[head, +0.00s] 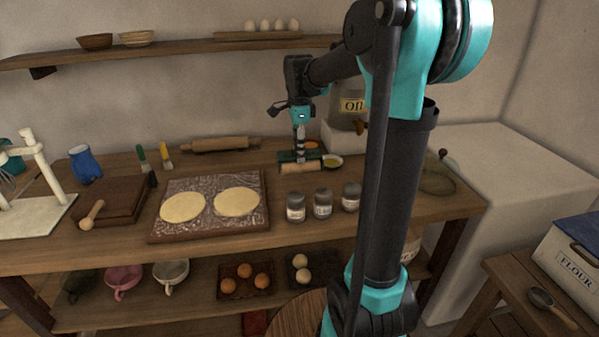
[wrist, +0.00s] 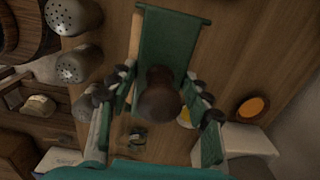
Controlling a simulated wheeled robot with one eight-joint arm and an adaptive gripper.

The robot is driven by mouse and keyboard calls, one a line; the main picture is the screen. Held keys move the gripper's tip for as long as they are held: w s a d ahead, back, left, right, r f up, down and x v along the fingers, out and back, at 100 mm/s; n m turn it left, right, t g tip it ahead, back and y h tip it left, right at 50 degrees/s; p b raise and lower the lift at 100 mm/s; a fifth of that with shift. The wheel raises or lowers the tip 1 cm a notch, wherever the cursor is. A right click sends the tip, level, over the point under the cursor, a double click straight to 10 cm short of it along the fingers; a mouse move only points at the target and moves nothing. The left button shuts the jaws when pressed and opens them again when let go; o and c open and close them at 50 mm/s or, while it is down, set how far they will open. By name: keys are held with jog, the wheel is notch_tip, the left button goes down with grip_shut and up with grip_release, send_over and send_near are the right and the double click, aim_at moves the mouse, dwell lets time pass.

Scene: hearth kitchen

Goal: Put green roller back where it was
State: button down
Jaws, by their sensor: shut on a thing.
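The green roller (head: 298,157) has a green frame, a pale wooden cylinder and a handle standing up from it. My gripper (head: 300,139) points down from above and is shut on the handle. In the wrist view my gripper's fingers (wrist: 158,105) are on both sides of the handle's dark brown round end, and the roller's green frame (wrist: 165,35) reaches out beyond it. The roller is over the back right part of the worktop (head: 400,211), behind the shakers. I cannot tell whether it touches the wood.
Several shakers (head: 323,203) stand in front of the roller. A small yellow bowl (head: 332,161) is close at its right, with an oil container (head: 350,107) behind. A board (head: 165,236) with two dough rounds lies left. A rolling pin (head: 220,145) lies at the back.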

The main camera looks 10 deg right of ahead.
notch_tip(320, 180, down, 8)
jog(key=shift+r, duration=0.25)
jog(key=shift+f, duration=0.3)
jog(key=shift+f, duration=0.25)
jog(key=shift+s+f, duration=0.15)
jog(key=shift+f, duration=0.2)
jog(key=c, duration=1.1)
grip_release()
jog(key=shift+c, duration=0.2)
jog(key=o, duration=0.4)
jog(key=shift+f, duration=0.1)
jog(key=shift+o, duration=0.2)
notch_tip(320, 180, up, 13)
jog(key=shift+r, duration=0.2)
